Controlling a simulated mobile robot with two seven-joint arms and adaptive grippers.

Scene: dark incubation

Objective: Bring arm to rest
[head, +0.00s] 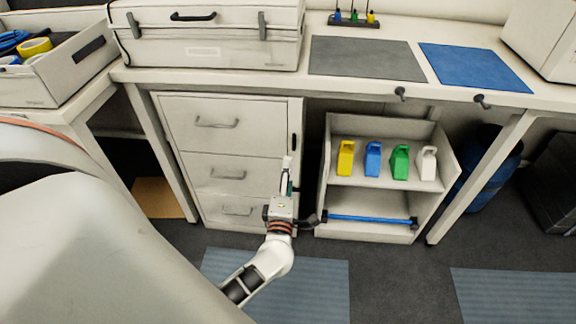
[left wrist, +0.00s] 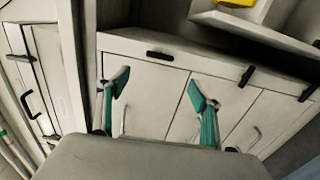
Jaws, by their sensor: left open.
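My left gripper (head: 288,178) is in front of the white drawer cabinet (head: 190,148), near its right edge, in the head view. In the left wrist view its two teal-padded fingers (left wrist: 158,95) stand wide apart with nothing between them. Pale fronts with dark handles show beyond the fingers there. My left arm reaches in from the lower left, over the floor. My right gripper is in neither view.
A low shelf unit (head: 323,200) holds yellow, blue, green and white jugs, with a blue bar (head: 370,219) below, close right of my gripper. The worktop (head: 300,85) overhangs above. A blue bin (head: 485,180) stands right. Open floor (head: 400,280) lies in front.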

